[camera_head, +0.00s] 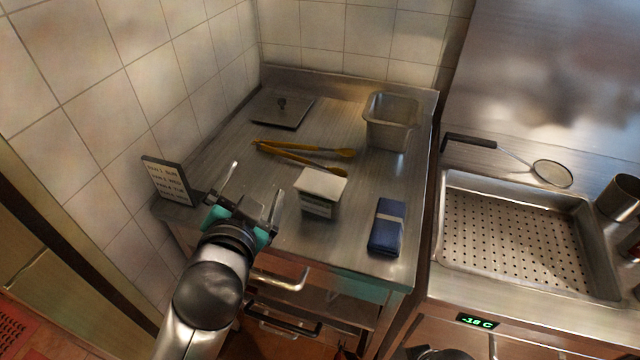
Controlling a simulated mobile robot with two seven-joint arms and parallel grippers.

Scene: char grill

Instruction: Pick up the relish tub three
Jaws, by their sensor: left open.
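A small tub (320,191) with a pale lid and a dark green label stands on the steel counter (352,228). It looks like the relish tub, but its label is too small to read. My left gripper (255,186) is open and empty, at the counter's front edge just left of the tub. Its fingers point toward the back of the counter and are apart from the tub. My right gripper is not in view.
A sign (166,181) stands left of my gripper. Yellow-handled tongs (290,150) lie behind the tub. A folded blue cloth (387,227) lies right of it. A steel pan (391,121) and a flat lid (281,110) sit farther back. A perforated basin (515,240) is at right.

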